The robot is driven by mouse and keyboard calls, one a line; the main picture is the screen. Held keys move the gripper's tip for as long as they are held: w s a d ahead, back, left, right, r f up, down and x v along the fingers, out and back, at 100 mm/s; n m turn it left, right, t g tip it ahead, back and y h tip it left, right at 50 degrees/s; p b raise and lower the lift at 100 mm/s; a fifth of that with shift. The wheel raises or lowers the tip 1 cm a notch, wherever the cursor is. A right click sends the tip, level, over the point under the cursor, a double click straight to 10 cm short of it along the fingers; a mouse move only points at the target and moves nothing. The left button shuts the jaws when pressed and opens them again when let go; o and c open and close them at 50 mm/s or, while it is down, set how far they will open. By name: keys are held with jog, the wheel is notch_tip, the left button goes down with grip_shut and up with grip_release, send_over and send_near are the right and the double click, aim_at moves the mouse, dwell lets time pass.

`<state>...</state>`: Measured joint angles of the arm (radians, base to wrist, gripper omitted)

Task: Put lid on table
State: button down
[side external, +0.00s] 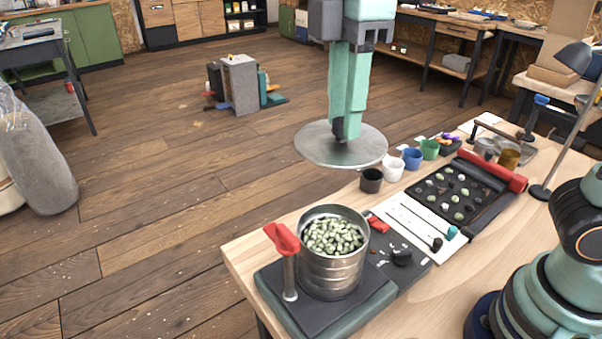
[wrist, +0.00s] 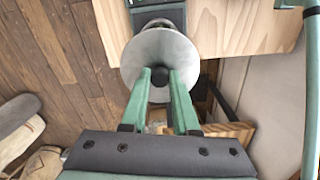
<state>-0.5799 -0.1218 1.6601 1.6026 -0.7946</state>
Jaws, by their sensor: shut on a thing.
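The lid (side external: 315,150) is a flat round grey metal disc. It hangs level in the air above the far edge of the table (side external: 240,250). My gripper (side external: 345,128) points down and is shut on the lid's knob, which the fingers mostly hide. In the wrist view the lid (wrist: 135,58) lies beyond my gripper (wrist: 161,78), with part of the table (wrist: 235,25) behind it. An open metal canister (side external: 335,268) of pale green beans stands on a dark base at the table's near left corner, below the lid.
A red-handled lever (side external: 283,240) stands beside the canister. Small cups (side external: 393,167) line the far edge. A black tray (side external: 460,195) and a white card with spoons (side external: 415,226) lie mid-table. Bare wood (side external: 475,265) shows at the front right.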

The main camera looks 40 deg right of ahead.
aim_at(341, 119)
notch_tip(341, 119, up, 5)
jog(key=shift+f, duration=0.15)
jog(key=shift+w, duration=0.2)
jog(key=w+a+f, duration=0.2)
jog(key=w+f, duration=0.6)
jog(key=f, duration=0.1)
jog(key=w+a+f, duration=0.3)
jog(key=w+f, duration=0.5)
notch_tip(341, 119, down, 20)
jog(key=shift+d+r, duration=0.1)
jog(key=shift+d, duration=0.05)
jog(key=shift+s, duration=0.1)
jog(key=c, duration=0.7)
grip_release()
